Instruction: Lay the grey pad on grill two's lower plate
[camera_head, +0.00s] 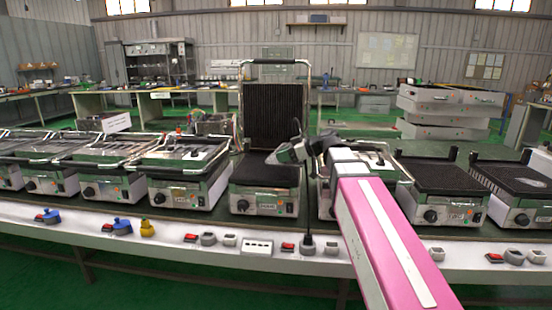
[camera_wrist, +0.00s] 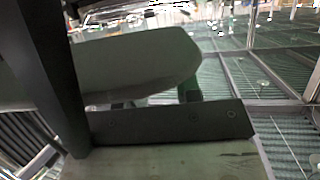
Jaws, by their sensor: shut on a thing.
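A grill whose label seems to read TWO (camera_head: 440,190) stands on the bench right of my pink arm. Its dark, ridged lower plate (camera_head: 446,176) is uncovered and looks bare. My gripper (camera_head: 303,149) is left of that grill, above the bench, near the front right of a grill with a raised lid. The wrist view shows a smooth grey piece with a rounded end, seemingly the grey pad (camera_wrist: 140,65), held beside the dark gripper parts. My gripper is shut on it. In the head view the pad is hard to tell from the gripper.
The raised-lid grill (camera_head: 264,200) stands tall just left of my gripper. Another grill is partly hidden behind my arm. More grills line the bench on both sides. Small blue, yellow and red parts (camera_head: 122,227) lie along the white front ledge (camera_head: 180,254).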

